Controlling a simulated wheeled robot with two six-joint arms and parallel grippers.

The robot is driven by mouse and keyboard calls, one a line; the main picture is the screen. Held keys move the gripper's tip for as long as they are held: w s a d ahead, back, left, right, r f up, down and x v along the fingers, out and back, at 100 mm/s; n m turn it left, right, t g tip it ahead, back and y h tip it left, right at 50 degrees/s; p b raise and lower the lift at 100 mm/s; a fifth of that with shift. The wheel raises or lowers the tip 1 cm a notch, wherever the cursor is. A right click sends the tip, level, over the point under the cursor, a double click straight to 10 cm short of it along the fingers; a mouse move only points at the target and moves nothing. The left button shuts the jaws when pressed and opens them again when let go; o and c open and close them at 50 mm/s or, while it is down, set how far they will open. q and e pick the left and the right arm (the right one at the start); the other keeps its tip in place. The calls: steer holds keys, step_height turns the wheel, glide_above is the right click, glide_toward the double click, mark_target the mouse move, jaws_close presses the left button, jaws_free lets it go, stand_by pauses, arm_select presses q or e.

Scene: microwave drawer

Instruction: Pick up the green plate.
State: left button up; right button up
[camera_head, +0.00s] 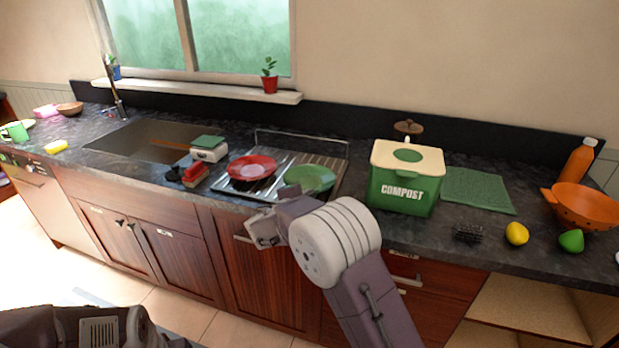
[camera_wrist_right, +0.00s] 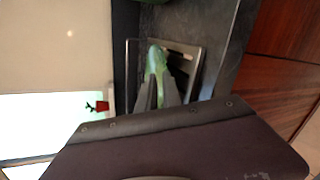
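The green plate (camera_head: 312,178) lies on the right part of the metal drainboard (camera_head: 338,164), beside the red plate (camera_head: 252,166). In the right wrist view the green plate (camera_wrist_right: 157,58) shows just beyond the fingertips.
A compost bin (camera_head: 405,180) stands right of the drainboard, close to the plate. A sink (camera_head: 150,140), a scale (camera_head: 208,148) and a red-and-black brush (camera_head: 194,175) are to the left. A lemon (camera_head: 516,233) and an orange colander (camera_head: 583,207) are far right.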

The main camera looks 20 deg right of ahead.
mark_target(317, 190)
steer(key=x, duration=0.3)
steer(key=shift+w+d+f, duration=0.15)
steer(key=shift+f, duration=0.15)
steer(key=x, duration=0.2)
steer(key=p+x, duration=0.1)
steer(key=x, duration=0.1)
steer(key=shift+w+a+f, duration=0.1)
steer(key=shift+w+a, duration=0.05)
steer(key=shift+a, duration=0.1)
steer(key=shift+w+d+f, duration=0.2)
steer(key=shift+w, duration=0.1)
steer(key=shift+s+a+r, duration=0.1)
steer(key=shift+s+a, duration=0.05)
jaws_close()
arm_select(q)
steer(key=shift+w+d+r, duration=0.25)
steer(key=shift+w+r, duration=0.1)
steer(key=shift+r, duration=0.3)
steer(key=shift+r+p, duration=0.5)
steer(key=shift+p, duration=0.05)
arm_select(e)
step_height(317, 190, up, 10)
